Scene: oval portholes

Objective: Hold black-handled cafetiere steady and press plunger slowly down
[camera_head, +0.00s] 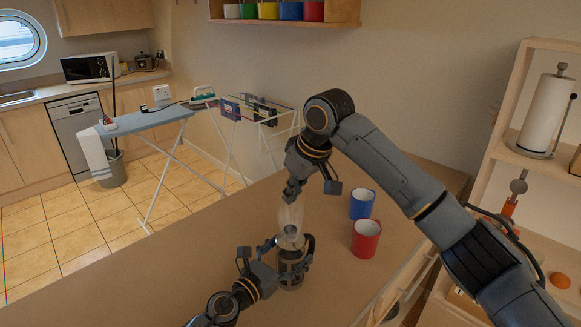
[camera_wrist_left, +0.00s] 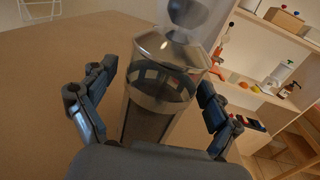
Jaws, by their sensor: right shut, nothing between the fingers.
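The black-handled cafetiere (camera_head: 290,277) stands upright on the worktop. Its glass body with a dark band also shows in the left wrist view (camera_wrist_left: 155,90). Its dark handle is on the right in the head view. A pale see-through shape (camera_head: 290,218) rises above its top; I cannot make out the plunger knob clearly. My left gripper (camera_head: 281,252) has its fingers spread either side of the cafetiere. In the wrist view, a gap shows between the left finger and the glass; contact on the right is unclear. My right gripper (camera_head: 297,191) is shut and empty above the see-through shape.
A blue mug (camera_head: 362,204) and a red mug (camera_head: 366,239) stand right of the cafetiere, under my right arm. The worktop (camera_head: 190,275) is clear to the left. Shelves with a paper roll (camera_head: 546,113) stand at the right.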

